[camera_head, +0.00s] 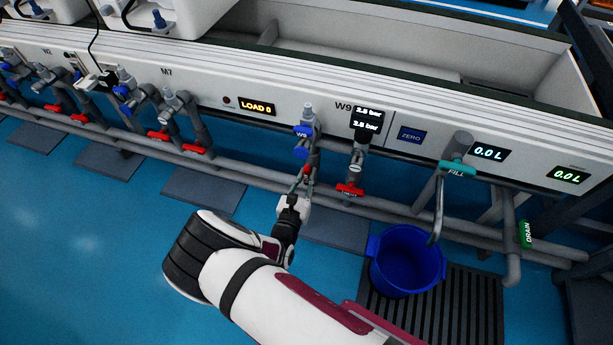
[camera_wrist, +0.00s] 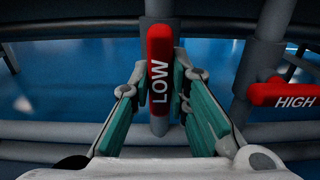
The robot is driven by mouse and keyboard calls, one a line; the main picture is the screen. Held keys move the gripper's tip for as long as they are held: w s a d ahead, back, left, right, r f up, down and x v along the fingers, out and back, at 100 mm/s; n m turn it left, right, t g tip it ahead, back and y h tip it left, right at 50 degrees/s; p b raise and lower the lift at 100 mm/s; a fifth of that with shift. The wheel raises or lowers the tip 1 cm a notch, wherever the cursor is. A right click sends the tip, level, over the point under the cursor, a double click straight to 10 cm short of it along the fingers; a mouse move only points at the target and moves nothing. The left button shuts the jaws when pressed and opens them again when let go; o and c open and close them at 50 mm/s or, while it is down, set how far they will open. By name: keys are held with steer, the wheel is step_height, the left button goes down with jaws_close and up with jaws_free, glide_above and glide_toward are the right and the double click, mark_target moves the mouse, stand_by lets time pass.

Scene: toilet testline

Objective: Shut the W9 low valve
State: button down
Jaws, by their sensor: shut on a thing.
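The W9 low valve has a red handle marked LOW (camera_wrist: 159,62), which stands upright in line with its pipe in the wrist view. The same red handle (camera_head: 306,171) is small and partly hidden by my fingers in the head view. My gripper (camera_head: 303,187) is at the W9 pipe below the blue W9 knob (camera_head: 301,142). In the wrist view its green-padded fingers (camera_wrist: 162,82) lie on both sides of the LOW handle, shut on it. The red HIGH handle (camera_wrist: 284,94) sits crosswise on the pipe to the right.
The HIGH handle also shows in the head view (camera_head: 350,190), close right of my gripper. A FILL tap (camera_head: 457,168) and a blue bucket (camera_head: 406,262) on a dark grate are further right. Grey horizontal pipes run behind the valves. Blue floor (camera_head: 95,240) lies open at left.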

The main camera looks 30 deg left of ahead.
steer(key=shift+m, duration=0.3)
steer(key=m+p, duration=0.2)
steer(key=m, duration=0.1)
steer(key=shift+r+m+p, duration=0.1)
steer(key=shift+m+p, duration=0.2)
steer(key=m+p, duration=0.2)
steer(key=m, duration=0.2)
steer(key=shift+s+m, duration=0.1)
steer(key=shift+m, duration=0.2)
steer(key=m+p, duration=0.2)
steer(key=m, duration=0.2)
steer(key=shift+a, duration=0.1)
steer(key=m+p, duration=0.2)
steer(key=m, duration=0.3)
steer(key=shift+m, duration=0.3)
steer(key=c, duration=1.5)
jaws_free()
